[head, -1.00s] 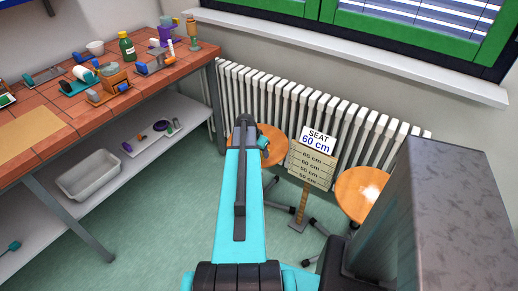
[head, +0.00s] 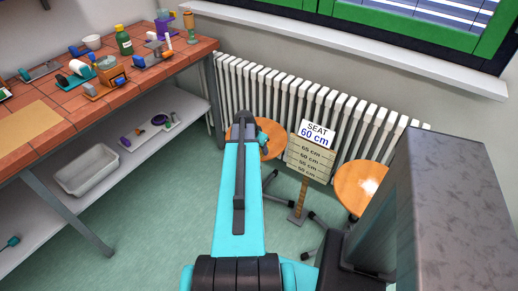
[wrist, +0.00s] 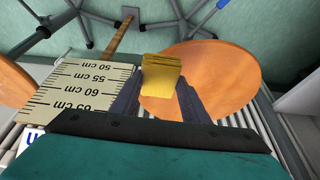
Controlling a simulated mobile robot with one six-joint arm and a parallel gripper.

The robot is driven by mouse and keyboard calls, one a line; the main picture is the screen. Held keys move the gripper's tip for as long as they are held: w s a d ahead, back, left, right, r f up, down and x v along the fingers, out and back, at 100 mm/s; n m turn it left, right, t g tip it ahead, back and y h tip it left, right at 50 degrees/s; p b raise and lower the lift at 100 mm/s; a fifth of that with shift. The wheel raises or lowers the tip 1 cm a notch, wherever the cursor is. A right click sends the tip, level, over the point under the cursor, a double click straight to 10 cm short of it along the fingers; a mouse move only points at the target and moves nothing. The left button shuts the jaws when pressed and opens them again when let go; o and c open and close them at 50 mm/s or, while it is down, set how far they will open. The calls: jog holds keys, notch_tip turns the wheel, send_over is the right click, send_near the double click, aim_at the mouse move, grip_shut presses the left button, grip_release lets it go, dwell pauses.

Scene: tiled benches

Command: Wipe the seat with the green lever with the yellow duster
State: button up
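Two round orange stool seats show in the head view: one (head: 270,138) partly behind my arm and one (head: 360,188) to the right of a height board. In the wrist view, one seat (wrist: 225,80) lies beyond my gripper and the other (wrist: 12,85) is cut off at the left. My gripper (wrist: 160,82) holds the yellow duster (wrist: 161,72) between its dark fingers. The duster overlaps the nearer seat in the picture; I cannot tell whether they touch. No green lever is clear; small blue parts (wrist: 221,3) show near the stool legs.
A height board (head: 311,158) marked "SEAT 60 cm" stands between the stools, close to the fingers in the wrist view. A white radiator (head: 340,122) is behind them. A tiled bench (head: 60,105) with several objects is at left. Green floor (head: 165,215) is clear in front.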

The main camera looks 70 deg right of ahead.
jog(key=c, duration=0.4)
jog(key=shift+o, duration=0.2)
jog(key=w+a+r+n+t, duration=0.1)
jog(key=w+a+r+n, duration=0.3)
jog(key=w, duration=0.7)
jog(key=w+a+r+n+t, duration=0.1)
jog(key=w+a+r, duration=0.45)
jog(key=w, duration=0.55)
jog(key=w+a+r+n+t, duration=0.2)
jog(key=w+a+r+n, duration=0.45)
jog(key=w+a, duration=0.8)
jog(key=w+a+r+n+y, duration=0.1)
jog(key=w+a+r+n, duration=0.2)
jog(key=a, duration=1)
jog(key=w+a+r+n+t+y, duration=0.1)
jog(key=w+a+r+n, duration=0.2)
jog(key=a+r, duration=0.5)
jog(key=w+a+r+n+y, duration=0.2)
jog(key=a+r, duration=0.4)
jog(key=a, duration=1.4)
jog(key=shift+w+r+n+t, duration=0.3)
jog(key=shift+w+r+n, duration=0.05)
jog(key=shift+w+n, duration=0.5)
